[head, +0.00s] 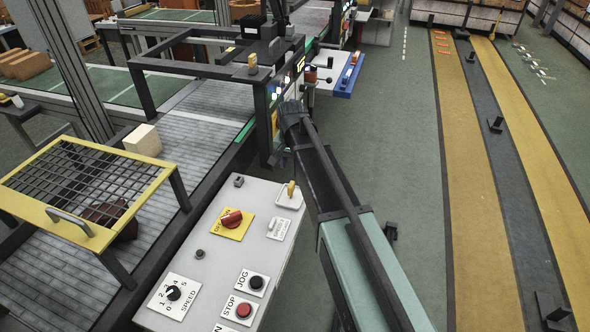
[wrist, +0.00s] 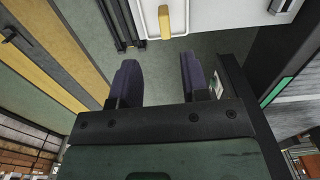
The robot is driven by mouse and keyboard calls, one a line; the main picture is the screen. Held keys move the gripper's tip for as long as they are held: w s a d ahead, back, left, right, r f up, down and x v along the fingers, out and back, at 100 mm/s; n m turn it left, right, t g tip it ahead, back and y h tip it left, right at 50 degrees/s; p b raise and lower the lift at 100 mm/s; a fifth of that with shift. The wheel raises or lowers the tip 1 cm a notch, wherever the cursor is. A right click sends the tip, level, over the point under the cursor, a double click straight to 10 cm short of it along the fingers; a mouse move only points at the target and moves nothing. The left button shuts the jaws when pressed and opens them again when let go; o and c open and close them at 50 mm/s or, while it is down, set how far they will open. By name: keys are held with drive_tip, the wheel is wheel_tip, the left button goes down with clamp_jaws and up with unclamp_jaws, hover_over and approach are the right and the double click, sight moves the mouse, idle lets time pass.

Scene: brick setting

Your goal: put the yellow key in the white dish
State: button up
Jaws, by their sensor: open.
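A small white dish (head: 297,202) sits at the far right corner of the pale control panel. A yellow piece that looks like the key (head: 291,188) is at the dish, apparently resting in it. In the wrist view the dish (wrist: 149,20) shows at the top edge, cut off by the frame, with the yellow key (wrist: 165,22) over it and its lower end near the rim. My gripper (wrist: 159,68) is open, with two dark fingers apart and only floor visible between them. The dish and key appear beyond the fingertips, not touched. I cannot make out my fingers in the head view.
The control panel (head: 212,268) carries a red switch (head: 232,218) on a yellow plate, a speed dial (head: 174,292) and push buttons. A yellow-framed mesh guard (head: 85,185) and a conveyor (head: 200,125) lie to the left. Open green floor (head: 400,130) lies to the right.

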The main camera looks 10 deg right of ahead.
drive_tip(key=s+n, duration=0.6)
drive_tip(key=s, duration=1.6)
drive_tip(key=shift+s, duration=0.25)
